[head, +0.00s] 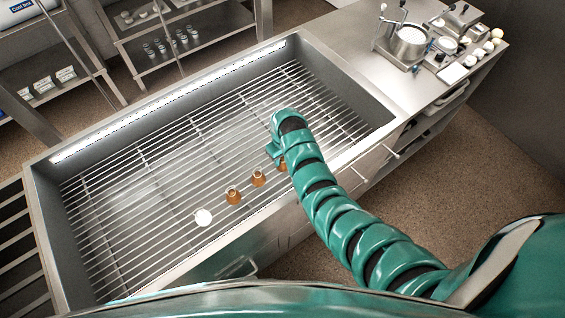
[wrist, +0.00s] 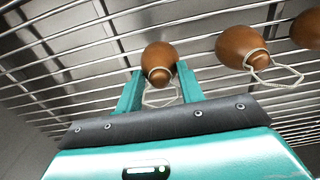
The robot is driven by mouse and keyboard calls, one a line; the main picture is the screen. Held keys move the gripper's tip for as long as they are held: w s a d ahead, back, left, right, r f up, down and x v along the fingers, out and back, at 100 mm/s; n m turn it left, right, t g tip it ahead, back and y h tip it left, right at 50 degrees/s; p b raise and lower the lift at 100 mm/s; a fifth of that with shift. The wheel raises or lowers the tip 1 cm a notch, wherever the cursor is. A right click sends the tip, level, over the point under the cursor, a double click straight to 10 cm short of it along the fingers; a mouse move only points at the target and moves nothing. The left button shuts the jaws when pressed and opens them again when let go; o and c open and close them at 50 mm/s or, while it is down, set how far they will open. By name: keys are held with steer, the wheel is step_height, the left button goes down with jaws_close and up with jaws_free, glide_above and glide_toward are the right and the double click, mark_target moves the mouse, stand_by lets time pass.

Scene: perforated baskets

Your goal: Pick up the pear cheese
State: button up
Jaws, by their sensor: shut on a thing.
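A brown, pear-shaped cheese (wrist: 158,55) with a pale string at its narrow end sits between the two teal fingers of my gripper (wrist: 159,76), which is shut on it. In the head view this cheese (head: 283,164) is partly hidden by my gripper (head: 279,157). Its place is over the slatted rack, and I cannot tell whether it still touches the bars. Two more pear cheeses stand in a row beside it, the nearer one (head: 258,178) and the farther one (head: 234,195). In the wrist view they appear to the right, the second cut off by the frame edge.
A white round item (head: 203,217) lies at the end of the row. The rack (head: 150,200) is otherwise bare, inside a raised metal rim (head: 345,75). A steel counter with a pot (head: 409,42) stands at the upper right. Shelves (head: 175,30) stand behind.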

steer(key=shift+r, duration=0.15)
steer(key=shift+r+b, duration=0.5)
steer(key=shift+r, duration=0.35)
steer(key=s+a+r+p, duration=0.1)
steer(key=s+a+r, duration=0.1)
steer(key=s+r, duration=0.1)
steer(key=s+a+r+p, duration=0.2)
steer(key=s+r, duration=0.2)
steer(key=s, duration=0.1)
steer(key=s+a+r+p, duration=0.1)
steer(key=s+a+r, duration=0.2)
steer(key=s+r, duration=0.1)
steer(key=shift+s+p, duration=0.1)
steer(key=shift+p, duration=0.25)
